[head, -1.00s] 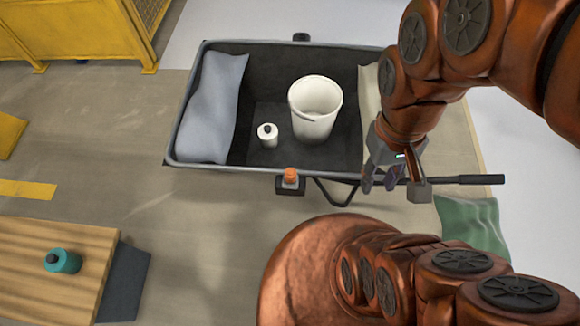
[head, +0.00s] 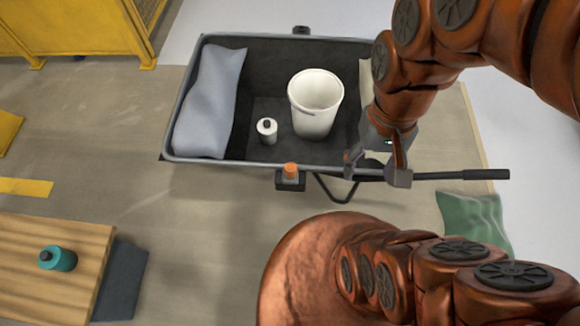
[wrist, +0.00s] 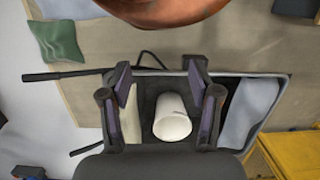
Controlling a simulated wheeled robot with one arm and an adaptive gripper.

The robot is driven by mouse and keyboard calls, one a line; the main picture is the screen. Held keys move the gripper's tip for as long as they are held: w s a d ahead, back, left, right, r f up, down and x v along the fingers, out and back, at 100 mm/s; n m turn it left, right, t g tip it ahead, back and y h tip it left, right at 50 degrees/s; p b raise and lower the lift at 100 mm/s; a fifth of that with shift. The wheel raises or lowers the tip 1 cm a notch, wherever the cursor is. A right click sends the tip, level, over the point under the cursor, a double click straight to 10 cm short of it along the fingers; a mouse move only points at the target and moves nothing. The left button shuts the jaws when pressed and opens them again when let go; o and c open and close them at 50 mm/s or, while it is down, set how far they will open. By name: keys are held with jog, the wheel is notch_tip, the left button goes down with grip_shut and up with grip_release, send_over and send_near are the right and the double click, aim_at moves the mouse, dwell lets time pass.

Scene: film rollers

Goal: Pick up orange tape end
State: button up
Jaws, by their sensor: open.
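The orange tape end (head: 290,170) is a small orange piece on a dark block at the front rim of the grey cart (head: 215,162) in the head view. My gripper (head: 376,172) is open and empty, to the right of the orange piece and apart from it, by the cart's front right corner. In the wrist view my gripper (wrist: 160,84) shows its two fingers spread, with the cart between and beyond them. I cannot make out the orange piece in the wrist view.
The cart holds a white bucket (head: 315,105), a white bottle (head: 266,132) and a grey-blue sack (head: 207,105). A black handle (head: 460,175) sticks out right, near a green sack (head: 474,222). A teal roll (head: 58,258) lies on a wooden table (head: 40,295).

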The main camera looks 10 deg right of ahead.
aim_at(292, 166)
jog(key=w+a+f+m+y+b, duration=0.2)
jog(key=w+a+f+m+b, duration=0.2)
jog(key=w+f+m+b, duration=0.6)
jog(key=w+a+f+m+y+b, duration=0.2)
jog(key=w+a+f+m+b, duration=0.25)
jog(key=w+f+b, duration=0.65)
jog(key=shift+n+t, duration=0.25)
jog(key=shift+t, duration=0.15)
jog(key=shift+s+a+f+b, duration=0.55)
jog(key=shift+s+f+b, duration=0.15)
jog(key=shift+f, duration=1.1)
jog(key=shift+s+a+f+b, duration=0.5)
jog(key=shift+s+f+b, duration=0.2)
jog(key=shift+f, duration=1.15)
jog(key=shift+s+a+f+b, duration=0.6)
jog(key=shift+f+b, duration=0.1)
jog(key=shift+f, duration=1.1)
jog(key=shift+d, duration=0.1)
jog(key=shift+c, duration=0.3)
grip_shut()
